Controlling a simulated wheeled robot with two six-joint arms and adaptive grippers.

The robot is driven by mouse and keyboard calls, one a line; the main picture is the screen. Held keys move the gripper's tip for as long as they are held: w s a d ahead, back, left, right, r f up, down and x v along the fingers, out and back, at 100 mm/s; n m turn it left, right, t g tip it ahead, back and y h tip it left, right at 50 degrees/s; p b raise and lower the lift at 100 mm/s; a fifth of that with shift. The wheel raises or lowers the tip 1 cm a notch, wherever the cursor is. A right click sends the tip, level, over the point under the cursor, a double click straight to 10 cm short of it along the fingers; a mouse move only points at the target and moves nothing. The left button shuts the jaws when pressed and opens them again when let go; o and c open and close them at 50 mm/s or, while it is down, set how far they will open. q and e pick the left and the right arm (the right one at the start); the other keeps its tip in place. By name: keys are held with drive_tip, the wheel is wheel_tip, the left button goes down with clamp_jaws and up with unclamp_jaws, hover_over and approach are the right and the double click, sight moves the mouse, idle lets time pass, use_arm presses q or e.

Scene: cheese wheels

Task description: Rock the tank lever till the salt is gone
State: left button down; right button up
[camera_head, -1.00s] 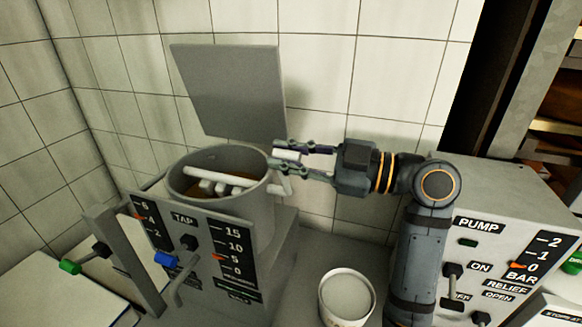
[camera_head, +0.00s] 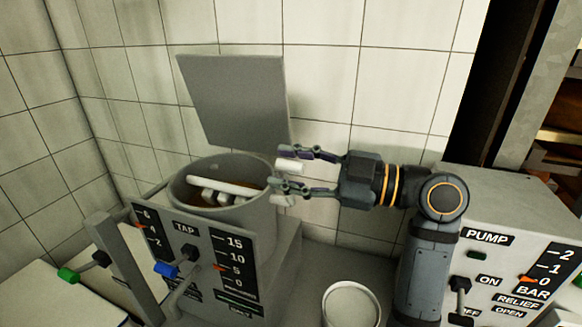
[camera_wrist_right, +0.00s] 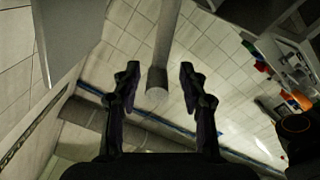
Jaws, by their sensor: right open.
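The grey round tank (camera_head: 240,222) stands open, with brownish liquid (camera_head: 188,195) and a pale stirrer (camera_head: 222,186) inside. I cannot make out salt in the liquid. My right gripper (camera_head: 283,170) is open at the tank's right rim. A pale lever handle (camera_head: 291,165) lies between its fingers. My left gripper is not in view.
A raised grey lid (camera_head: 235,100) stands behind the tank. A panel (camera_head: 198,250) marked TAP with levers is in front. A white tub (camera_head: 351,306) stands to the right, before the pump box (camera_head: 500,250). The tiled wall is close behind.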

drive_tip(key=v, duration=1.2)
drive_tip(key=shift+r, duration=0.1)
idle(1.0)
